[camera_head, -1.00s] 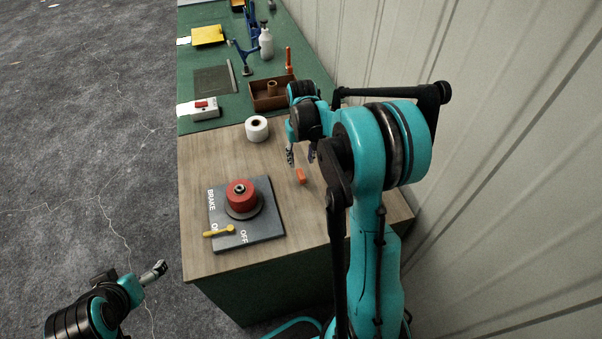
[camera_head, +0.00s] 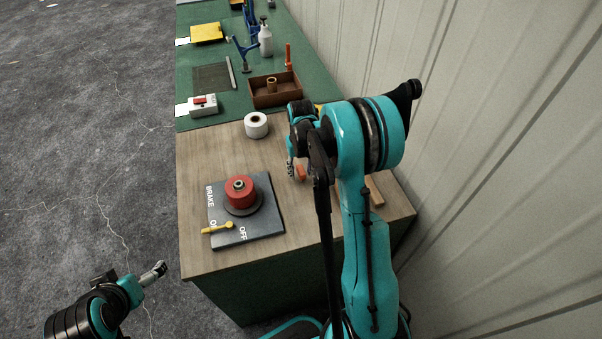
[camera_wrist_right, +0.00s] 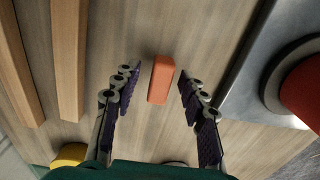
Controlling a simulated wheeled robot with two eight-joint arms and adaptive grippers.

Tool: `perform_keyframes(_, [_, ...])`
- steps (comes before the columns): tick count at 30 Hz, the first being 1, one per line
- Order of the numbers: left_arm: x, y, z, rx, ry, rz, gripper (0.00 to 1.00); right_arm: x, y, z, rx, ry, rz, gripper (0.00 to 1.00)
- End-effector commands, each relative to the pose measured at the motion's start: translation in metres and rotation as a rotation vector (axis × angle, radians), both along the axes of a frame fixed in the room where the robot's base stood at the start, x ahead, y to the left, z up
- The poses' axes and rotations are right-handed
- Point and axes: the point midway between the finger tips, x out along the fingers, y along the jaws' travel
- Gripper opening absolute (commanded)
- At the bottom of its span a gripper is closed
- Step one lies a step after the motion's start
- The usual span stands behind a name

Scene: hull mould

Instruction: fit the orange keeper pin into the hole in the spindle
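The orange keeper pin (camera_head: 301,172) lies on the wooden table top. In the right wrist view the pin (camera_wrist_right: 161,80) sits between the fingertips with a gap on both sides. My right gripper (camera_head: 297,172) is open above it, and its open fingers show in the wrist view (camera_wrist_right: 160,82). The red spool on its spindle (camera_head: 239,184) stands upright on the grey brake plate (camera_head: 262,226), left of my right gripper. The spindle's hole is too small to make out. My left gripper (camera_head: 159,270) hangs off the table at lower left, too small to read clearly.
A white roll (camera_head: 256,125) stands behind. Wooden strips (camera_wrist_right: 69,60) lie beside the pin, near the wall. A brown box (camera_head: 268,103) and other items sit on the green mat.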

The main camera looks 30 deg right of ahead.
Motion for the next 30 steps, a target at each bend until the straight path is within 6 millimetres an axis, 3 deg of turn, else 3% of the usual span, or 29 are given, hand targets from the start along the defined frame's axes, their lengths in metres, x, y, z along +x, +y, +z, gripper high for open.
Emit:
perform_keyframes(1, [0.0,0.0,0.0,0.0,0.0,0.0,0.96,0.0,0.0,0.0,0.0,0.0,0.0,0.27])
perform_keyframes(4, [0.0,0.0,0.0,0.0,0.0,0.0,0.96,0.0,0.0,0.0,0.0,0.0,0.0,0.01])
perform_keyframes(17, [0.0,0.0,0.001,0.0,0.0,0.0,0.96,0.0,0.0,0.004,0.0,0.0,0.0,0.0])
perform_keyframes(22, [0.0,0.0,0.008,0.0,0.0,0.0,0.96,0.0,0.0,0.021,0.0,0.0,0.0,0.0])
perform_keyframes(26, [0.0,0.0,0.016,0.0,0.0,0.0,0.96,0.0,0.0,0.047,0.0,0.0,0.0,0.0])
perform_keyframes(30, [0.0,0.0,0.022,0.0,0.0,0.0,0.96,-0.03,0.018,0.064,0.0,0.0,0.003,0.0])
